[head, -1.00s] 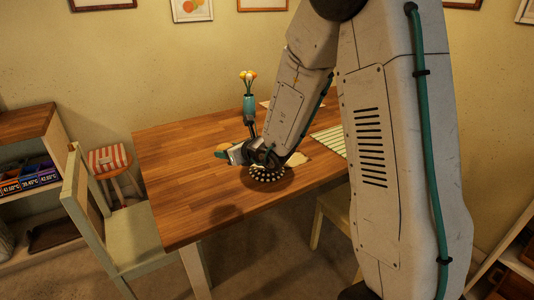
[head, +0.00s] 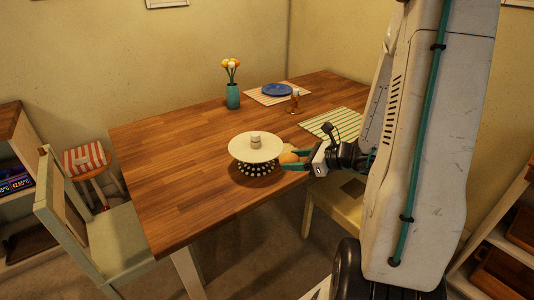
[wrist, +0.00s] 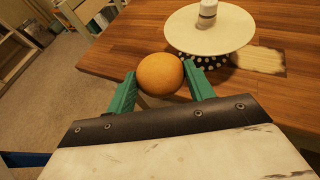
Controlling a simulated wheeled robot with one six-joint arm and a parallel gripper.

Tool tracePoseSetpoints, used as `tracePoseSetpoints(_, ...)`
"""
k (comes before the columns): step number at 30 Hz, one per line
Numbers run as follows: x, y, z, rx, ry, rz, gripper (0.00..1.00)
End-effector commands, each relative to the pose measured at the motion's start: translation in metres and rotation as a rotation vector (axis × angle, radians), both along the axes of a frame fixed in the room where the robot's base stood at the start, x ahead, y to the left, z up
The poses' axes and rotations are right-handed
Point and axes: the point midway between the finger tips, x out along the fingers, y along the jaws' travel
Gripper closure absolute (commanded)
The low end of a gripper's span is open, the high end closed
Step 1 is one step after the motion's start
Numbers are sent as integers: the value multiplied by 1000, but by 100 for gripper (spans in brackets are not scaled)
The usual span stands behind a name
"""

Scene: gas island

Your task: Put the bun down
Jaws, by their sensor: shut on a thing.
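The bun (wrist: 160,74) is round and golden brown. In the wrist view it sits between the two green fingers of my gripper (wrist: 162,88), which is shut on it. In the head view my gripper (head: 286,160) comes from the right, and the bun (head: 289,157) shows at its fingertips, partly hidden by a finger. It is close to the right edge of a cream cake stand (head: 240,150). I cannot tell whether it touches the stand. In the wrist view the stand's plate (wrist: 190,42) lies beyond the bun.
A small white jar (head: 256,140) stands on the cake stand. The table's left part is clear.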

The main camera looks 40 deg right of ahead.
Motion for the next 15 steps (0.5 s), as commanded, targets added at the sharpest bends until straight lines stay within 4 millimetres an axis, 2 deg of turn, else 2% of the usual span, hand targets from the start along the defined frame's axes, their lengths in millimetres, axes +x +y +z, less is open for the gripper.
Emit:
tracePoseSetpoints(2, -7, -2, -1, -1, 1, 7, 70)
tracePoseSetpoints(5, 0, -3, -2, -3, 0, 15, 70)
tracePoseSetpoints(15, 88, -13, -10, -3, -1, 19, 70)
